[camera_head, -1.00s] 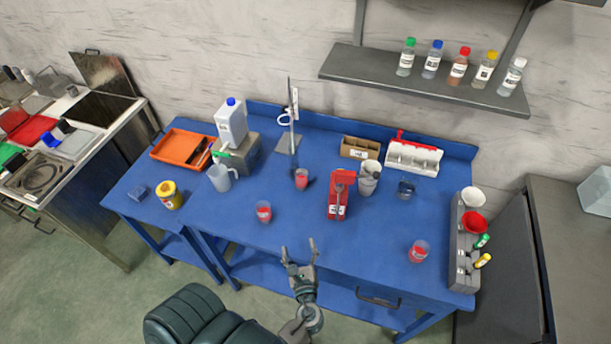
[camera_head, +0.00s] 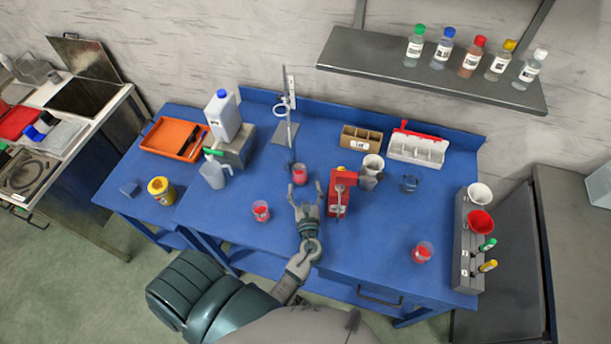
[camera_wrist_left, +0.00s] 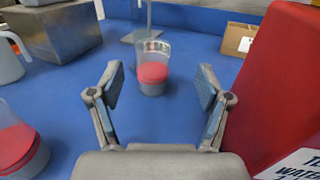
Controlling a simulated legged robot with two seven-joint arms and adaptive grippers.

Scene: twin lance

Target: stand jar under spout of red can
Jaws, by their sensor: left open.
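My left gripper (camera_head: 306,192) is open and empty, low over the blue table. A clear jar with red contents (camera_head: 300,175) stands just beyond its fingertips. In the left wrist view this jar (camera_wrist_left: 152,72) stands upright ahead, between the open fingers (camera_wrist_left: 160,90) and apart from them. The red can (camera_head: 338,195), with a white label, stands close to the right of the gripper; its red side (camera_wrist_left: 280,85) fills the right of the wrist view. Its spout is not clear to me. Similar jars stand at front left (camera_head: 261,211) and front right (camera_head: 422,252). My right gripper is not in view.
A white cup (camera_head: 371,168) stands behind the red can. A ring stand (camera_head: 289,140) rises behind the jar. A rack with funnels (camera_head: 466,240) lines the right edge. The table's front right is mostly clear.

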